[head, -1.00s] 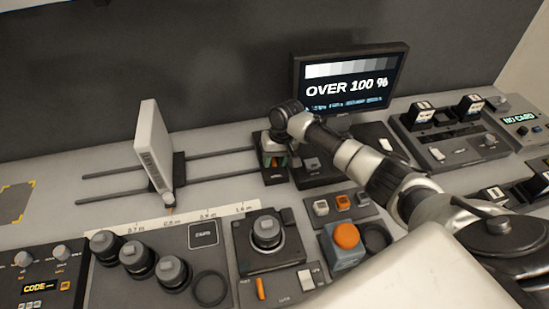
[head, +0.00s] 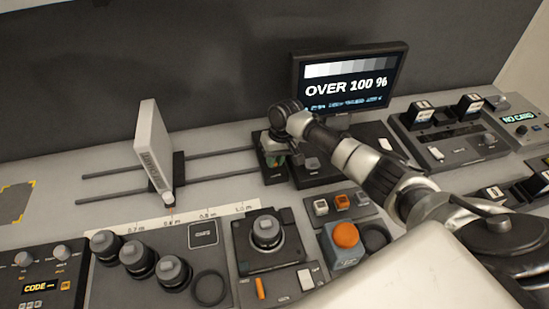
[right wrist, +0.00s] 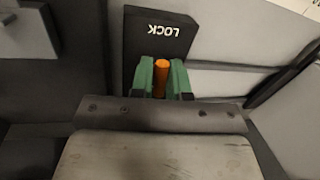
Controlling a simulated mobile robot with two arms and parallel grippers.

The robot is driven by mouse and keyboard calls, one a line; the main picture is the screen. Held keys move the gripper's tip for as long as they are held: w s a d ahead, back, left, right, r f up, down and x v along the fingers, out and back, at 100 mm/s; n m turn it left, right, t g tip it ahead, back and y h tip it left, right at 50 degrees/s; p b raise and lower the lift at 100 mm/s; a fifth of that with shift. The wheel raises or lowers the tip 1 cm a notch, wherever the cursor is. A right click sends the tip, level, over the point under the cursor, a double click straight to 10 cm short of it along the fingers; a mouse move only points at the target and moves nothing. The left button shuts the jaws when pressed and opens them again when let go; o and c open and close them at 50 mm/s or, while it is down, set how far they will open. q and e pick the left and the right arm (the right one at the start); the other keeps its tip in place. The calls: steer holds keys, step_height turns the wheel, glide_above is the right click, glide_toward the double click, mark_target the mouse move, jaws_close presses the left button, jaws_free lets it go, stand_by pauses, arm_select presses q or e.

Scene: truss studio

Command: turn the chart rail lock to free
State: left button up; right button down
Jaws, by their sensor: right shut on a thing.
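The chart rail lock is a dark block (head: 273,178) at the right end of the two rails. In the right wrist view it shows as a dark plate (right wrist: 145,45) marked LOCK, with an orange lever (right wrist: 160,77) below the word. My right gripper (head: 274,159) comes down over the block. Its green fingers are shut on the lever, one on each side. The lever's lower part is hidden by the gripper. In the head view the lever is hidden. The white chart (head: 154,145) stands upright on the rails, left of the lock. My left gripper is out of view.
A monitor (head: 349,80) reading OVER 100 % stands behind. A panel with round knobs (head: 266,232), an orange button (head: 346,235) and a row of small buttons (head: 342,204) lie in front. The rails (head: 225,153) between chart and lock are clear.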

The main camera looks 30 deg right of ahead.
steer(key=n, duration=0.3)
steer(key=shift+w+n+g, duration=0.1)
steer(key=shift+n+g, duration=0.2)
steer(key=shift+g, duration=0.1)
steer(key=n, duration=0.3)
steer(key=shift+w+d+n+g, duration=0.1)
steer(key=shift+n+g, duration=0.2)
steer(key=n, duration=0.4)
steer(key=shift+w+n+g+h+b, duration=0.1)
steer(key=shift+n+g+h+b, duration=0.2)
steer(key=shift+h+b, duration=0.1)
steer(key=n, duration=0.4)
steer(key=shift+w+d+n+g+h+b, duration=0.1)
steer(key=shift+n+g+h+b, duration=0.2)
steer(key=shift+n+h, duration=0.1)
steer(key=c, duration=1.1)
jaws_free()
steer(key=shift+c, duration=0.2)
